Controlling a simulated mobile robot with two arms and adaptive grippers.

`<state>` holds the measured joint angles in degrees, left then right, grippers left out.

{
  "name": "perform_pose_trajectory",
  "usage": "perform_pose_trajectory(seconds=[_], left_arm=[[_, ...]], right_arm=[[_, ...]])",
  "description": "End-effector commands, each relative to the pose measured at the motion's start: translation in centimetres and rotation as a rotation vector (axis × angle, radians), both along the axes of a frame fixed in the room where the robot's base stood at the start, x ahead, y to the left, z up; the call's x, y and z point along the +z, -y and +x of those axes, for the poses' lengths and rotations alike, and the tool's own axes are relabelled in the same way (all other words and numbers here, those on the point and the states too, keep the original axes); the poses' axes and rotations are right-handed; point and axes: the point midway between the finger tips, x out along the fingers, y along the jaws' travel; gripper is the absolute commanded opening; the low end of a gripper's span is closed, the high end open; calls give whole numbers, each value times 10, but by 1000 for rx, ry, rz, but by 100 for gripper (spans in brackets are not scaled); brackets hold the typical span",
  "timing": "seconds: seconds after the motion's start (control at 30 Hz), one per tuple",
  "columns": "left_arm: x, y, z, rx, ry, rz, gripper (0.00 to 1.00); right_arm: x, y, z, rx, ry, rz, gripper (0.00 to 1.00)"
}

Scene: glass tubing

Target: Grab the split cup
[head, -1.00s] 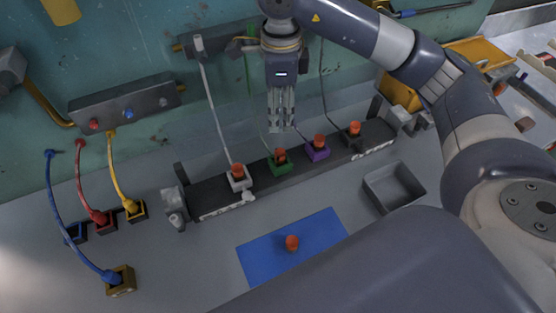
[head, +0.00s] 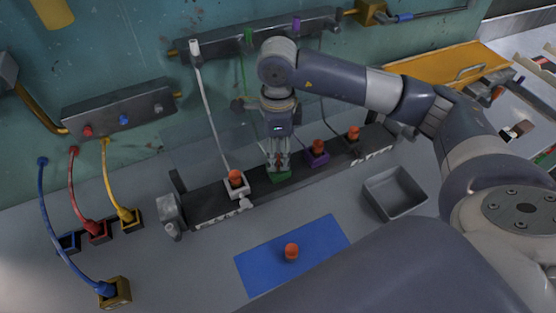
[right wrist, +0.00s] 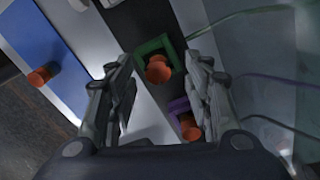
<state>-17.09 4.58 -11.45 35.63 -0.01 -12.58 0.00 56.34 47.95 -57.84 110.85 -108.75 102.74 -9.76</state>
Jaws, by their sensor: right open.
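An orange cup (right wrist: 158,68) with an uneven outline sits in a green holder (right wrist: 152,44) in the right wrist view. Whether it is split I cannot tell for sure. My right gripper (right wrist: 162,78) is open, one finger on each side of that cup. In the head view the right gripper (head: 278,162) points down right over the green holder (head: 281,177) and hides most of its cup. Other orange cups stand in the white holder (head: 236,188), the purple holder (head: 317,158) and a dark holder at right. My left gripper is not in view.
The holders stand on a dark rail (head: 208,201). A blue mat (head: 262,268) in front bears one orange cup (head: 291,251). An empty grey tray (head: 395,194) is at right. Thin tubes run up to a wall bar, and colored cables (head: 54,230) are at left.

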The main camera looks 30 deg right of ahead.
Motion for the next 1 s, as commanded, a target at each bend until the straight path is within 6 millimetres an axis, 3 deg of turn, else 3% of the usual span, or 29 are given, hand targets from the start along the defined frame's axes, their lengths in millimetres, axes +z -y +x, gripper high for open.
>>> perform_pose_trajectory(seconds=[0.03,0.2,0.47,0.67,1.0], left_arm=[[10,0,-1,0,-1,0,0],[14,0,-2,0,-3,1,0],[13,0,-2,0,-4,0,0],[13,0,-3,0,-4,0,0],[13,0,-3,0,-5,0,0]], right_arm=[[-4,0,-3,-1,-6,-1,47],[-26,0,-3,-2,-2,1,47],[-31,0,-2,0,0,0,47],[-31,0,-2,-1,0,0,6],[-31,0,-2,-1,0,0,5]])
